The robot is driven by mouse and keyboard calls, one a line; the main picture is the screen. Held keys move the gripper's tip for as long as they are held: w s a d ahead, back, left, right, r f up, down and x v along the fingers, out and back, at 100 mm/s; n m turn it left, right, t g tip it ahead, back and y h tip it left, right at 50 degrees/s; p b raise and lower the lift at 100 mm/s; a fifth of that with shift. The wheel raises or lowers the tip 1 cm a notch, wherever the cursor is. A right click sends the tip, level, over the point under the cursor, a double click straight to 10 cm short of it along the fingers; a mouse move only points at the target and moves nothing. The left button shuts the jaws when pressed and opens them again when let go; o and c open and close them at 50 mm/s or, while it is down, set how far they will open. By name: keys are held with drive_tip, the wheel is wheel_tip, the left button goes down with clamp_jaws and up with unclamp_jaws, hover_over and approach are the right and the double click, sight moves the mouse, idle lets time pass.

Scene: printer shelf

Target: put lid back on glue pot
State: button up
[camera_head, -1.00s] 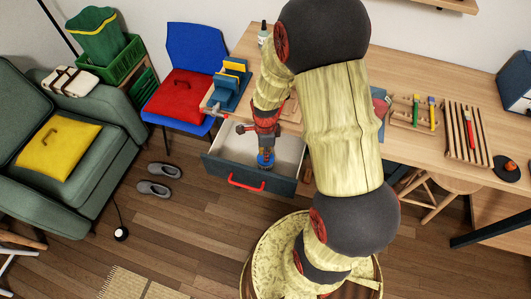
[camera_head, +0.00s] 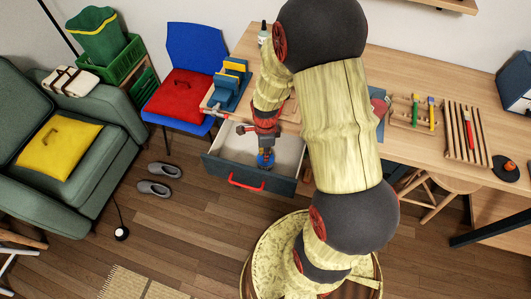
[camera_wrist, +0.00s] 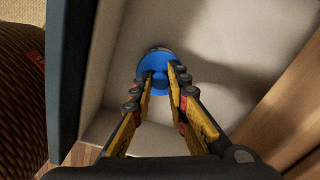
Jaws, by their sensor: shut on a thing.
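The blue lid (camera_wrist: 152,82), round with a knob, is between the fingertips of my gripper (camera_wrist: 160,82), which is shut on its knob. It also shows as a small blue patch in the head view (camera_head: 265,161), inside the open drawer. A little of a brownish-grey rounded thing, perhaps the glue pot (camera_wrist: 159,49), shows just past the lid's far edge. The lid hides the rest of it, so I cannot tell whether the lid is seated on it. My gripper (camera_head: 264,154) points down into the drawer.
The open drawer (camera_head: 222,168) has a pale inside, dark walls and a red handle (camera_head: 246,182); its walls stand close around my gripper. The desk (camera_head: 420,75) is above and behind it. A blue chair with a red cushion (camera_head: 182,97) stands to the left.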

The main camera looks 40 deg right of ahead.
drive_tip(key=o, duration=0.8)
drive_tip(key=shift+o, duration=0.2)
drive_tip(key=o, duration=0.4)
drive_tip(key=shift+c, duration=0.2)
drive_tip(key=shift+o, duration=0.6)
drive_tip(key=shift+r+p, duration=2.9)
drive_tip(key=shift+r, duration=0.6)
